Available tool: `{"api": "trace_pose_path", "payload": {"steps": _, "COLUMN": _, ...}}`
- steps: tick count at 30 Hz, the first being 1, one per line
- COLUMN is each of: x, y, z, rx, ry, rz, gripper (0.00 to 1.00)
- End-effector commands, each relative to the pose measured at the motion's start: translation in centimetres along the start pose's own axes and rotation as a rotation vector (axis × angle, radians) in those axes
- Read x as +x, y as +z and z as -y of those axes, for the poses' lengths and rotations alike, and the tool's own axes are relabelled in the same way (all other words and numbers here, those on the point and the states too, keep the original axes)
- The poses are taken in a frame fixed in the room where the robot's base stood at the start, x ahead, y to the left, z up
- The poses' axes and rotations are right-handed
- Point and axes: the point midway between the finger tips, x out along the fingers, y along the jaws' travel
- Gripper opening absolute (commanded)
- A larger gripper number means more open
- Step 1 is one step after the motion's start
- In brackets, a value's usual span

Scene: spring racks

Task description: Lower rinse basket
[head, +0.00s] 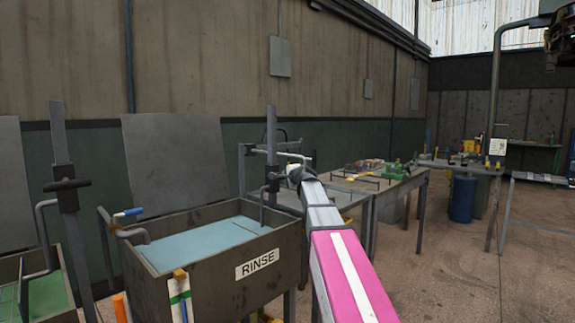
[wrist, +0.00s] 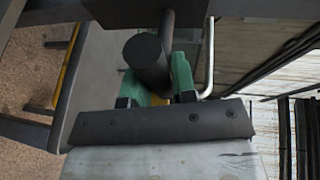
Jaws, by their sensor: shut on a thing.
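The rinse tank (head: 205,285) is a brown metal box with a RINSE label, filled with pale blue liquid. A grey post (head: 271,130) stands behind it. A dark bent rod (head: 262,205) runs down from the post to the liquid. The rinse basket itself cannot be made out; a thin dark line shows on the liquid beside the rod. My gripper (wrist: 160,78) has green fingers shut on a dark round handle (wrist: 148,52) in the wrist view. In the head view, my pink and white arm reaches to the post's right side, and its end hides the grip.
Another tank (head: 60,305) with green liquid and its own post stands at the left. A blue-handled valve (head: 128,212) sits on the rinse tank's left rim. A workbench (head: 385,183) with tools stands behind my arm. Open floor lies to the right.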

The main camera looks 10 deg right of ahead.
Motion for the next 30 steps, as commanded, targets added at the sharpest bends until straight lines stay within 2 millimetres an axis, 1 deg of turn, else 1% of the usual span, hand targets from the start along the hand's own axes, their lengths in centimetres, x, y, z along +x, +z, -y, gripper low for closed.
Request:
{"api": "trace_pose_path", "payload": {"steps": 1, "x": 0.1, "y": 0.1, "z": -1.4, "rx": -0.003, "ry": 0.005, "rz": 0.001, "gripper": 0.00}}
{"api": "trace_pose_path", "payload": {"steps": 3, "x": 0.3, "y": 0.2, "z": -2.6, "rx": -0.004, "ry": 0.005, "rz": 0.002, "gripper": 0.00}}
{"api": "trace_pose_path", "payload": {"steps": 6, "x": 0.6, "y": 0.3, "z": -4.2, "rx": -0.004, "ry": 0.004, "rz": 0.001, "gripper": 0.00}}
{"api": "trace_pose_path", "payload": {"steps": 10, "x": 0.9, "y": 0.4, "z": -5.5, "rx": -0.004, "ry": 0.003, "rz": 0.001, "gripper": 0.00}}
{"api": "trace_pose_path", "payload": {"steps": 15, "x": 1.1, "y": 0.5, "z": -6.4, "rx": -0.004, "ry": 0.002, "rz": 0.001, "gripper": 0.00}}
{"api": "trace_pose_path", "payload": {"steps": 26, "x": 1.1, "y": 0.5, "z": -6.9, "rx": -0.008, "ry": 0.008, "rz": 0.002, "gripper": 0.00}}
{"api": "trace_pose_path", "payload": {"steps": 27, "x": 1.1, "y": 0.5, "z": -6.9, "rx": -0.007, "ry": 0.008, "rz": 0.002, "gripper": 0.31}}
{"api": "trace_pose_path", "payload": {"steps": 28, "x": 1.1, "y": 0.5, "z": -6.9, "rx": -0.007, "ry": 0.008, "rz": 0.003, "gripper": 0.41}}
{"api": "trace_pose_path", "payload": {"steps": 29, "x": 1.1, "y": 0.5, "z": -6.9, "rx": -0.007, "ry": 0.008, "rz": 0.003, "gripper": 0.48}}
{"api": "trace_pose_path", "payload": {"steps": 30, "x": 1.1, "y": 0.5, "z": -6.8, "rx": -0.006, "ry": 0.007, "rz": 0.003, "gripper": 0.48}}
